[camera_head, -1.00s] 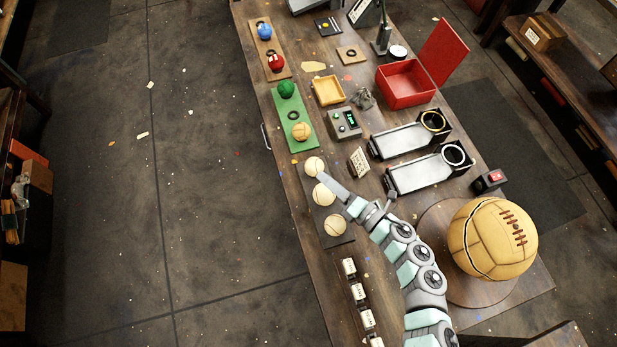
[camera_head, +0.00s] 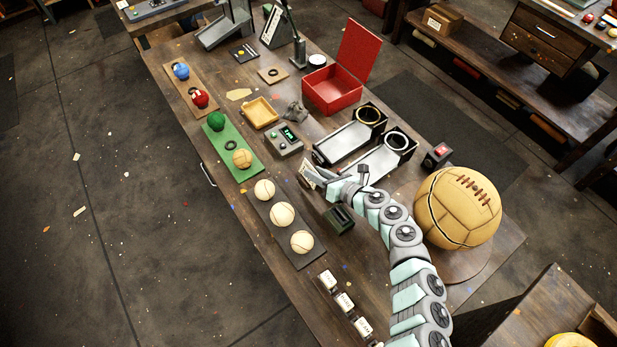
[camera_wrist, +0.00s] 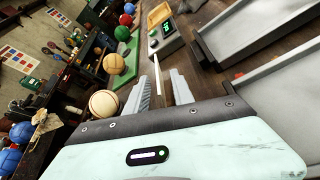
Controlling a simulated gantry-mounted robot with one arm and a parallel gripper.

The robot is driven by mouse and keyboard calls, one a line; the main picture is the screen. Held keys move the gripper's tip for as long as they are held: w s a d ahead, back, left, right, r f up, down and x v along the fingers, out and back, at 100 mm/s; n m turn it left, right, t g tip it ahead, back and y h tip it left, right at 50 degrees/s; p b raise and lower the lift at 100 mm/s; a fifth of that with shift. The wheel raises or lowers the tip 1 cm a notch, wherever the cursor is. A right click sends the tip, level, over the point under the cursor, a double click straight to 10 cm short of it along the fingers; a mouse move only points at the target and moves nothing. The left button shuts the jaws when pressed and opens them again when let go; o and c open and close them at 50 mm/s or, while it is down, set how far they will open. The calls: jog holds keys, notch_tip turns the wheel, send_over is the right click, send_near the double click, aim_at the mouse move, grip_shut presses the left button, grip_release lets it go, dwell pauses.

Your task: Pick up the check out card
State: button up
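A small pale card with dark writing (camera_head: 311,173) stands tilted on the table between the baseballs and the metal trays. The writing is too small to read. My gripper (camera_head: 332,178) is right at the card's right side. In the wrist view my gripper's two grey fingers (camera_wrist: 162,90) are apart, with a thin white edge (camera_wrist: 156,74), seemingly the card seen edge-on, in the gap between them. I cannot see either finger pressing on it.
Baseballs (camera_head: 282,214) sit on a dark strip to the left. A dark slotted block (camera_head: 340,217) lies just below my gripper. The metal trays (camera_head: 375,163) and a grey device with a green display (camera_head: 285,141) are close. A large leather ball (camera_head: 458,208) stands right.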

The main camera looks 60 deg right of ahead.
jog(key=shift+x, duration=1.8)
grip_shut()
